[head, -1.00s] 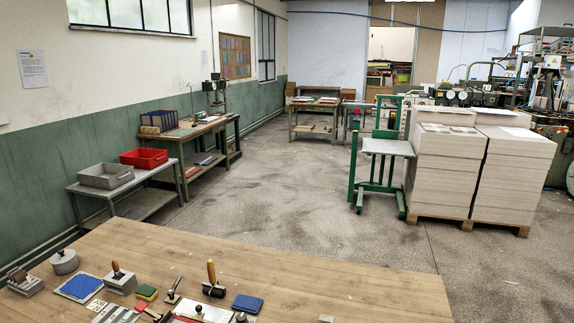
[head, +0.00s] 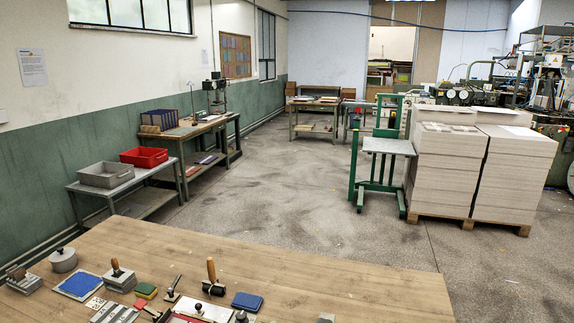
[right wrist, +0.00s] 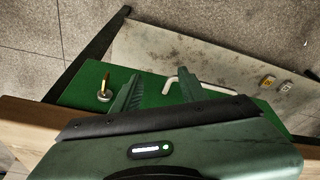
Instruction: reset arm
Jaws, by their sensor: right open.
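My right gripper (right wrist: 158,92) shows in the right wrist view, its two green fingers spread apart with nothing between them. It is above a green surface (right wrist: 75,94). My left gripper is in neither view, and the head view shows no gripper.
In the head view a wooden table (head: 330,275) in front holds stamps, a blue pad (head: 80,285) and a roller (head: 213,282); its right part is mostly bare. Beyond are a red bin (head: 144,157), a green stand (head: 385,150) and greyboard stacks (head: 445,165). Open floor lies between.

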